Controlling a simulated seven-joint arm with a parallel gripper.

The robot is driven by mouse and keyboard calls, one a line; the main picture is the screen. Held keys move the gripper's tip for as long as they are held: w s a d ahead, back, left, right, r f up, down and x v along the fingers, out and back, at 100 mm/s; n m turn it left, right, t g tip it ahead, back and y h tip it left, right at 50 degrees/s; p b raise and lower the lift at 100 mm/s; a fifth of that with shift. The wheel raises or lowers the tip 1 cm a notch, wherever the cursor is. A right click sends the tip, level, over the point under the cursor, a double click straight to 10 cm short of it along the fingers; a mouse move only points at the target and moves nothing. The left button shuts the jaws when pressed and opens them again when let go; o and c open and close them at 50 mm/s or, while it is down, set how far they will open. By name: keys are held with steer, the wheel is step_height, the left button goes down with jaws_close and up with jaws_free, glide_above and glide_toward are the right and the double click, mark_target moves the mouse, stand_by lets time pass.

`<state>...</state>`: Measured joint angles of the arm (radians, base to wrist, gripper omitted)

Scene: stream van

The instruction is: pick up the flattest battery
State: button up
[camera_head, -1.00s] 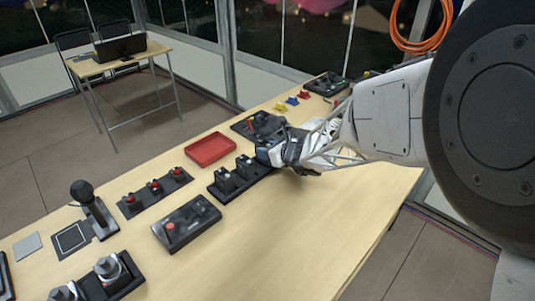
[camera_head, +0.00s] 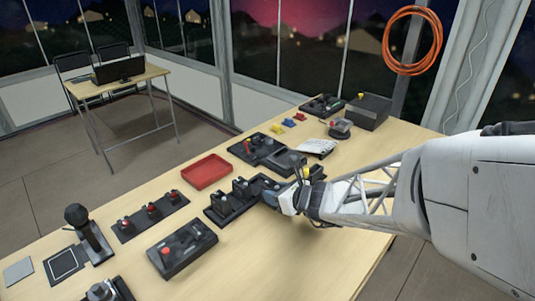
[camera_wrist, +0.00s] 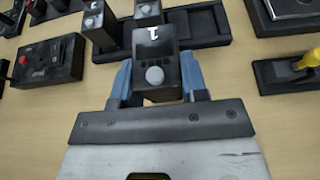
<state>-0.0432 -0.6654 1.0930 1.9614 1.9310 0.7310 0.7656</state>
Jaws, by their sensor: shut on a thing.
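My gripper (camera_wrist: 160,85) has blue fingers, one on each side of a dark box-shaped battery (camera_wrist: 156,82), and is shut on it. This battery has a white "1" label and a round grey knob on the face toward the wrist camera. Two similar dark batteries, a left one (camera_wrist: 97,24) and a middle one (camera_wrist: 148,10), stand upright in a black rack (camera_wrist: 205,28) beyond it. In the head view my gripper (camera_head: 283,197) is at the right end of the rack (camera_head: 218,215). I cannot tell whether the held battery is clear of the rack.
A red tray (camera_head: 207,172) lies behind the rack. A black box with a red knob (camera_head: 181,248) and a row of red-knobbed switches (camera_head: 150,213) lie to the left. Right of the rack are a paper (camera_head: 316,147) and a grey device (camera_head: 340,128). The table's front right is clear.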

steer(key=shift+s+d+r, duration=0.1)
steer(key=shift+s+d, duration=0.1)
steer(key=shift+s, duration=0.45)
steer(key=shift+s+d+r, duration=0.1)
steer(key=shift+s+d, duration=0.05)
steer(key=shift+s, duration=0.45)
steer(key=shift+w, duration=0.1)
